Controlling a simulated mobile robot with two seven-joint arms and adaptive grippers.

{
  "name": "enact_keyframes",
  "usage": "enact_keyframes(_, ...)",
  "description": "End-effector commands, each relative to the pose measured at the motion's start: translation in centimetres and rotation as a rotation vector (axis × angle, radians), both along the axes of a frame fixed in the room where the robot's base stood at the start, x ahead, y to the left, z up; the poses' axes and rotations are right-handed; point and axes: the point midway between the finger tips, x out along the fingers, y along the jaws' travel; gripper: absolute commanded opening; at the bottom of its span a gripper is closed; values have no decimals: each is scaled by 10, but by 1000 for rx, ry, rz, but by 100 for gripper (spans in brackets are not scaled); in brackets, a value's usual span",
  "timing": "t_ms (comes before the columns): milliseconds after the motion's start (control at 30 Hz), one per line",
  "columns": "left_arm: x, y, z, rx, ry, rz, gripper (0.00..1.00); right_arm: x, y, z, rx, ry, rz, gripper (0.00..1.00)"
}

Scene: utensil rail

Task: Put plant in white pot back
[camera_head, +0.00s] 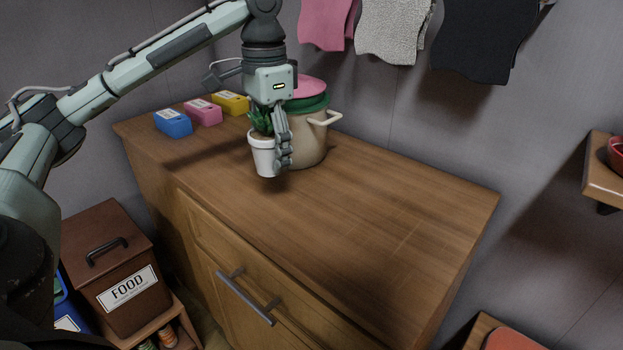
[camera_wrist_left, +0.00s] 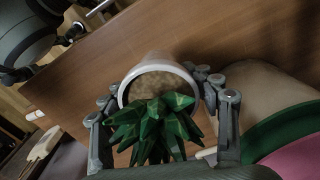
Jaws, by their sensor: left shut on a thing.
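The white pot (camera_head: 262,158) with a spiky green plant (camera_head: 262,121) is upright at the back of the wooden counter. My left gripper (camera_head: 280,158) points down and is shut on the white pot, with its fingers on the pot's sides. In the left wrist view, the pot's white rim (camera_wrist_left: 158,62) and the green plant (camera_wrist_left: 160,125) show between the two fingers. The pot seems slightly above the counter, but I cannot tell for sure. My right gripper is not in view.
A beige pot (camera_head: 312,142) with green and pink lids stands right beside the plant. Blue (camera_head: 173,124), pink (camera_head: 203,112) and yellow (camera_head: 231,103) boxes sit at the back left. The counter's (camera_head: 380,220) front and right are clear. Cloths hang above.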

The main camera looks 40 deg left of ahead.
Motion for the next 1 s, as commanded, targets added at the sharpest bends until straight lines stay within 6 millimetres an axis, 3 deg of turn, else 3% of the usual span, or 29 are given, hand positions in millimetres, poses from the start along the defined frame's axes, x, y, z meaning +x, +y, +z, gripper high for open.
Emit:
enact_keyframes(100, 24, -15, -15, -3, -1, -1, 15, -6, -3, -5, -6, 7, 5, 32)
enact_keyframes(300, 48, -28, -31, -1, -3, 2, 15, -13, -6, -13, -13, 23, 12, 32)
enact_keyframes(700, 50, -29, -73, 2, -1, 3, 15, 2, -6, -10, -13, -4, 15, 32)
enact_keyframes(1000, 51, -29, -75, 0, -2, 3, 15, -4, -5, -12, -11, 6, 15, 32)
